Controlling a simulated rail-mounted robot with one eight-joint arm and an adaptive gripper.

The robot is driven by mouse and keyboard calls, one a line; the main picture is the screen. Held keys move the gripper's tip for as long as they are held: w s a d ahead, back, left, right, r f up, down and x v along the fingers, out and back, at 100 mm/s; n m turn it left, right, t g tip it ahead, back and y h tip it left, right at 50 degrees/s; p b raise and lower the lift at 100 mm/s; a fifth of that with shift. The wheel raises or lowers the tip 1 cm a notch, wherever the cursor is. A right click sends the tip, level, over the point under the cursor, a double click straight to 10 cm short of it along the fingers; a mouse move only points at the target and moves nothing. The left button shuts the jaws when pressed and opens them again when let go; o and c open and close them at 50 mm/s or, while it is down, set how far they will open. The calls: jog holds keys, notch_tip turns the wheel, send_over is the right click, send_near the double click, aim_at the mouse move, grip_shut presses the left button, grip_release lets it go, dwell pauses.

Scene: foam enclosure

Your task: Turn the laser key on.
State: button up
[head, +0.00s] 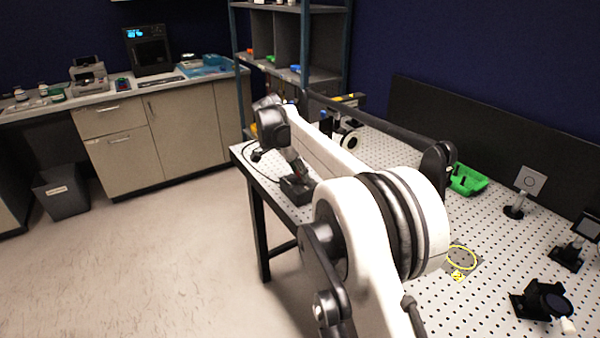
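A small black box (296,192) sits on the perforated optical table near its left edge, and a dark cable lies on the table to its left. No key can be made out on it; I cannot tell whether it carries the laser key. My gripper (301,176) points down, at or just above the top of this box. It is small and dark here, so its finger opening and any contact with the box cannot be told. My own white arm covers much of the table's middle.
The optical table (490,225) carries a green tray (466,180), a posted square plate (530,181), black mounts (542,301) at the right and a yellow ring marking (461,257). A shelf rack (290,45) stands behind. Open floor lies left.

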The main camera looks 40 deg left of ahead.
jog(key=shift+o, duration=0.8)
jog(key=v, duration=1.2)
jog(key=shift+w+r, duration=0.1)
